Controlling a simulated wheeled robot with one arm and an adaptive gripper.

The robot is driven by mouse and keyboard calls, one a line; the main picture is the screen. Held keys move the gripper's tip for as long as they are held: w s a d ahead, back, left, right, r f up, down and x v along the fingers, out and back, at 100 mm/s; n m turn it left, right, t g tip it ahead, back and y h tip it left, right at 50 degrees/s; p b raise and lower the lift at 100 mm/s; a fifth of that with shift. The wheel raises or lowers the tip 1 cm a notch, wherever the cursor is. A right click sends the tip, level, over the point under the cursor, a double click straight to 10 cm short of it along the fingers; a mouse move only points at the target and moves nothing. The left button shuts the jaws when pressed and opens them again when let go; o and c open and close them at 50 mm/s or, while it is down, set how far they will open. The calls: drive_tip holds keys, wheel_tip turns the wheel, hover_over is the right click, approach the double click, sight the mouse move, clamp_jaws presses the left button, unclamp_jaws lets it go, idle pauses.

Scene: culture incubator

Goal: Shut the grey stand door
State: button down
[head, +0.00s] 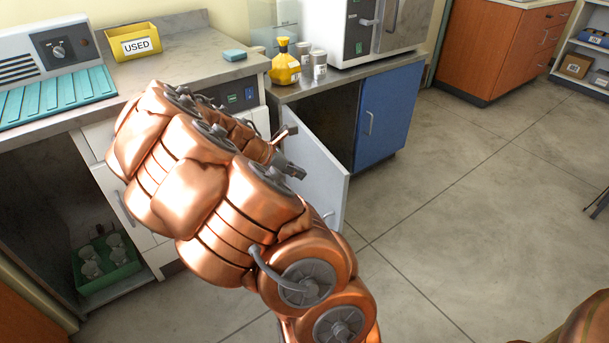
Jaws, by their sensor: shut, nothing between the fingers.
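The grey stand door (325,180) stands open, swung out from the left side of the stand's dark opening (328,118). Its free edge points toward the front right, and a small handle shows low on it. My gripper (291,166) is shut and empty, at the left part of the door near its top edge. I cannot tell whether it touches the door. My copper arm hides the door's lower left part.
The blue door (385,115) beside the opening is closed. A yellow bottle (285,66), metal cans (319,65) and a white incubator (350,30) stand on top. The floor (450,220) to the right is clear.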

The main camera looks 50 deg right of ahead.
sight(336, 181)
drive_tip(key=shift+s+d+f+b, duration=0.35)
drive_tip(key=shift+s+d+f, duration=0.5)
drive_tip(key=shift+d, duration=0.6)
drive_tip(key=shift+s+d+f+b, duration=0.3)
drive_tip(key=shift+s+d+f, duration=0.25)
drive_tip(key=shift+d+f, duration=0.75)
drive_tip(key=shift+s+d+f+b, duration=0.35)
drive_tip(key=shift+s+d+f, duration=0.35)
drive_tip(key=shift+d, duration=0.95)
